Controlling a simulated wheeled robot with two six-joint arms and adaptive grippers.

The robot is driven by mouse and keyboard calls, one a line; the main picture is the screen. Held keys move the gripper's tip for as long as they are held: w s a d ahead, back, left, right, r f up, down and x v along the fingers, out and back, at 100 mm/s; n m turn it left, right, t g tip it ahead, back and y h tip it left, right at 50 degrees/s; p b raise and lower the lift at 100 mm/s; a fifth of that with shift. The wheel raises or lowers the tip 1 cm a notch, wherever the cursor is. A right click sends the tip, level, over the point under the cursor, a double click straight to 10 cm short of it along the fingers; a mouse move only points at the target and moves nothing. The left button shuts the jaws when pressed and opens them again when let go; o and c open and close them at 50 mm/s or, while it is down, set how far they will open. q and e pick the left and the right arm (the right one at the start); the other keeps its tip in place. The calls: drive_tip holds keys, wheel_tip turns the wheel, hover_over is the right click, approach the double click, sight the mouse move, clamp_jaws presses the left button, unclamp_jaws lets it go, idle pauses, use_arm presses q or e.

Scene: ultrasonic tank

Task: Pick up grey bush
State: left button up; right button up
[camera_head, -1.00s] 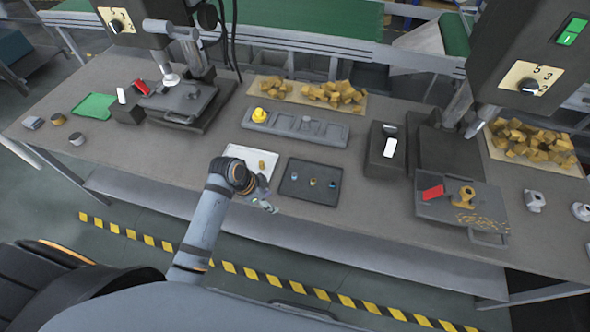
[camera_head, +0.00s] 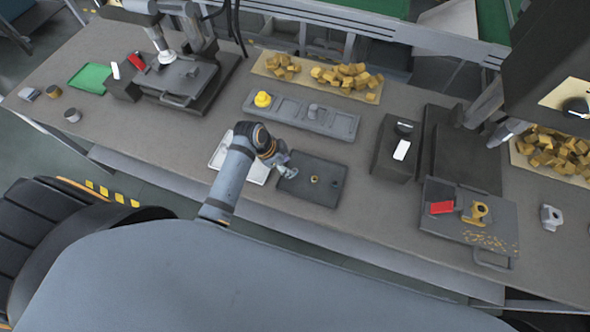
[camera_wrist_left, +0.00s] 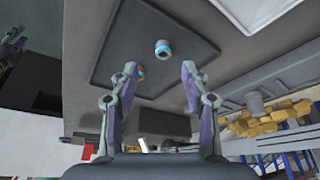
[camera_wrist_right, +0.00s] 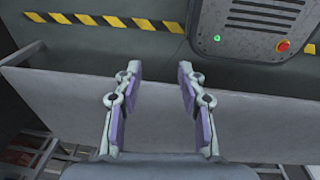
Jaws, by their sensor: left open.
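A small grey bush with a blue band (camera_wrist_left: 162,48) stands on the dark tray (camera_wrist_left: 190,22) in the left wrist view, beyond and between the fingertips. A second small blue-marked piece (camera_wrist_left: 140,72) shows beside it, partly near the left finger. In the head view the dark tray (camera_head: 325,195) shows one brass-coloured ring (camera_head: 314,179); the grey bush is not clear there. My left gripper (camera_head: 286,166) is over the tray's left edge; its open, empty fingers (camera_wrist_left: 158,75) show in the wrist view. My right gripper (camera_wrist_right: 157,72) is open and empty in front of the bench edge.
A white tray (camera_head: 257,174) lies left of the dark tray, partly behind my left arm. A grey fixture (camera_head: 338,124) behind holds a yellow piece (camera_head: 263,99) and a grey cylinder (camera_head: 313,109). A dark box (camera_head: 392,160) stands to the right. Brass pieces (camera_head: 345,77) lie at the back.

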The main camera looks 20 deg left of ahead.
sight(295, 170)
use_arm(q)
drive_tip(key=shift+w+d+f, duration=0.1)
drive_tip(key=shift+w+f, duration=0.15)
drive_tip(key=shift+w+d+f+p, duration=0.15)
drive_tip(key=shift+w+f+p, duration=0.05)
drive_tip(key=shift+f+p, duration=0.15)
drive_tip(key=p+x, duration=0.1)
drive_tip(key=x, duration=0.2)
drive_tip(key=shift+f, duration=0.3)
drive_tip(key=shift+w+d+f, duration=0.1)
drive_tip(key=shift+d+f, duration=0.05)
drive_tip(key=shift+f, duration=0.25)
drive_tip(key=c, duration=0.6)
drive_tip(key=shift+c, duration=1.4)
use_arm(e)
drive_tip(key=shift+w+r, duration=0.45)
drive_tip(key=shift+w, duration=0.2)
drive_tip(key=shift+w+r, duration=0.45)
drive_tip(key=shift+w, duration=0.15)
